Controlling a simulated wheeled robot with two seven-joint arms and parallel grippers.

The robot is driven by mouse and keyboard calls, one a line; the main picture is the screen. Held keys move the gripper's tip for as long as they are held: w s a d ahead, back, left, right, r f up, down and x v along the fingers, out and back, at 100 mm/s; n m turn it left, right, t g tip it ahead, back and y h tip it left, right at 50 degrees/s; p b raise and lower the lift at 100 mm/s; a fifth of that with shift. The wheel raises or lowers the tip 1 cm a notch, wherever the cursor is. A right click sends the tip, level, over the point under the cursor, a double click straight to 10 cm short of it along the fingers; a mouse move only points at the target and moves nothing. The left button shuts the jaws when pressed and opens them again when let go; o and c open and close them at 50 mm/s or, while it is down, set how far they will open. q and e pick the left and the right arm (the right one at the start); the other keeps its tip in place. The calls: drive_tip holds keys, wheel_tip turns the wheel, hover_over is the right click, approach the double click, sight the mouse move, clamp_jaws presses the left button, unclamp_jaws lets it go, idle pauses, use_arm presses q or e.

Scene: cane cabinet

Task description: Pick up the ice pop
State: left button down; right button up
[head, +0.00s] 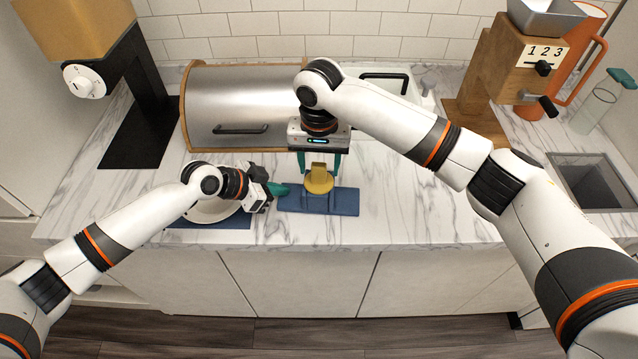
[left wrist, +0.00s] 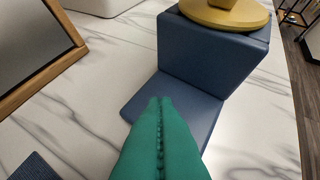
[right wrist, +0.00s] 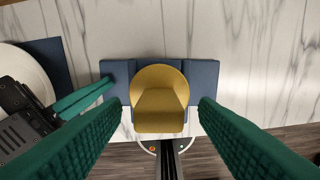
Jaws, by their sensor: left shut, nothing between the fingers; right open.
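A yellow piece, which I take to be the ice pop (head: 320,181), has a round disc and a blocky top. It sits on a raised blue stand (head: 346,204) with low side plates. In the right wrist view the yellow piece (right wrist: 158,98) lies between the spread fingers, apart from both. My right gripper (head: 319,162) is open, pointing down above it. My left gripper (head: 284,189) is shut and empty at the left end of the stand. In the left wrist view its fingertips (left wrist: 160,102) are over the stand's low plate (left wrist: 185,105), with the yellow disc (left wrist: 225,12) beyond. Contact with the plate is unclear.
A white plate (right wrist: 22,75) on a blue mat lies under my left wrist. A metal bread box (head: 240,90) stands behind. A wooden grinder (head: 510,70) and a sink (head: 595,182) are at right. The counter right of the stand is clear.

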drive_tip(key=shift+f, duration=1.5)
drive_tip(key=shift+c, duration=0.5)
drive_tip(key=c, duration=1)
drive_tip(key=shift+r, duration=0.1)
wheel_tip(320, 180, up, 10)
drive_tip(key=shift+f, duration=0.1)
